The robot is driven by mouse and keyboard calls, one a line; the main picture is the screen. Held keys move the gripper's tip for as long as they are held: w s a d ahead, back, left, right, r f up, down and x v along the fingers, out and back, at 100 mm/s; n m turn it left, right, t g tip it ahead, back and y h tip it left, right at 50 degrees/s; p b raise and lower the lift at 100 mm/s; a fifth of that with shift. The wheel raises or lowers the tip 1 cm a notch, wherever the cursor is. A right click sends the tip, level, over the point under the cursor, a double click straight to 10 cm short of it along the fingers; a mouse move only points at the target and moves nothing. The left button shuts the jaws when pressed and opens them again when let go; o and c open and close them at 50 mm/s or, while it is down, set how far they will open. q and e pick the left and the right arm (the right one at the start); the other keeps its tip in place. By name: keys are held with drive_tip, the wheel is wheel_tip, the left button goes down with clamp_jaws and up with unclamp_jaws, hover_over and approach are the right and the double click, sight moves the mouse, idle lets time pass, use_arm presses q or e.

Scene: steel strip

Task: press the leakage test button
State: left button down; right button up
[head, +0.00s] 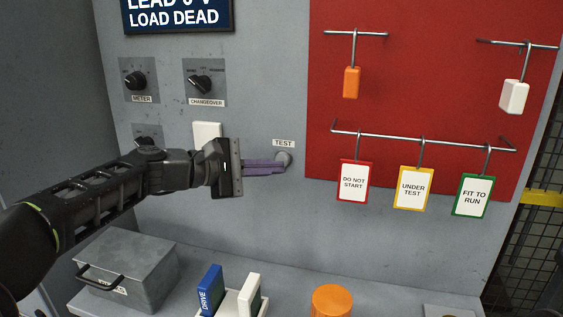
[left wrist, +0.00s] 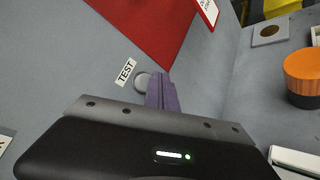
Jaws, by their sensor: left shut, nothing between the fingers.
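The test button (head: 284,158) is a round grey knob on the grey wall panel, just under a white label (head: 284,143) reading TEST. In the left wrist view the button (left wrist: 142,80) shows beside the TEST label (left wrist: 125,72), partly hidden by my fingers. My left gripper (head: 278,167) is shut and empty, its purple fingers pointing right with their tips at the button's lower left edge. In the left wrist view the fingertips (left wrist: 162,76) overlap the button's right side. I cannot tell whether they touch it. My right gripper is not in view.
Knobs labelled METER (head: 135,81) and CHANGEOVER (head: 200,84) sit on the panel at upper left. A red board (head: 400,100) with hanging tags is at right. Below are a grey metal box (head: 130,265), a blue DRIVE card (head: 210,290) and an orange-topped cylinder (head: 332,299).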

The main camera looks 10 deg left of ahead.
use_arm(q)
drive_tip(key=s+b, duration=0.3)
drive_tip(key=s, duration=0.2)
drive_tip(key=shift+a, duration=0.15)
drive_tip(key=shift+w, duration=0.1)
idle(0.5)
